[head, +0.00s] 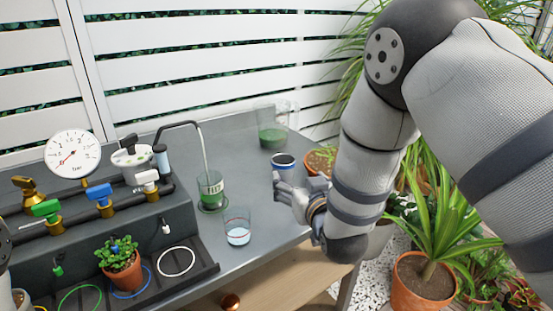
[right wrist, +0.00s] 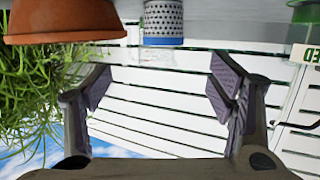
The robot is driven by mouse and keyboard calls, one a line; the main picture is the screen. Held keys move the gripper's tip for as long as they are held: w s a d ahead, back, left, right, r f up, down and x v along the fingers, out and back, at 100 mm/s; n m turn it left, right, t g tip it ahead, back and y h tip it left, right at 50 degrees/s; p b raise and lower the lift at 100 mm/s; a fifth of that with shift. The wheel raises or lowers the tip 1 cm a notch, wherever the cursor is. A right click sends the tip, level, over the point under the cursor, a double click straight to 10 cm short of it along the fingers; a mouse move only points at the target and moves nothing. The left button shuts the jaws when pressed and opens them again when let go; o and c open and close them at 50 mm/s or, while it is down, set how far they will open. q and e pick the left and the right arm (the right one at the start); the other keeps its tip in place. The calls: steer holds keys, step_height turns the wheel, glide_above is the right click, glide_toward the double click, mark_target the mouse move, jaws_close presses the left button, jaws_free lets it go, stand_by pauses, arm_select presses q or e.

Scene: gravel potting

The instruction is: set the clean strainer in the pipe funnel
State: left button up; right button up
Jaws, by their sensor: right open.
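A small cup with a dark blue rim (head: 285,160) stands near the right edge of the grey bench. In the right wrist view, whose picture is upside down, it shows as a perforated metal cylinder with a blue band (right wrist: 163,22), seemingly the strainer. My right gripper (head: 284,187) is just in front of it. Its fingers (right wrist: 160,88) are spread and empty, with the cylinder beyond them, not gripped. I cannot make out the pipe funnel for sure; a grey-white fitting (head: 131,154) sits on the pipe rig at left. My left gripper does not show.
A glass with green contents (head: 210,192) stands under a bent spout, and a clear tumbler (head: 238,230) stands nearer. A green-filled beaker (head: 272,130) is at the back. A terracotta pot (right wrist: 65,24) is close beside the cylinder. A pressure gauge (head: 72,155) and valves stand left.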

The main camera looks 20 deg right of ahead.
mark_target(286, 166)
steer(key=shift+r+x, duration=0.25)
steer(key=shift+x, duration=0.95)
steer(key=x, duration=0.3)
steer(key=b+x, duration=0.1)
steer(key=x, duration=0.2)
steer(key=b+x, duration=0.1)
steer(key=x, duration=0.2)
steer(key=shift+a+f, duration=0.2)
steer(key=shift+a, duration=0.15)
steer(key=shift+w+r, duration=0.15)
steer(key=shift+r, duration=0.05)
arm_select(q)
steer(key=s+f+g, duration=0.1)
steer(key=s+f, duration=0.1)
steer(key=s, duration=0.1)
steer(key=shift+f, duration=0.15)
arm_select(e)
steer(key=c, duration=1.4)
steer(key=shift+r, duration=0.1)
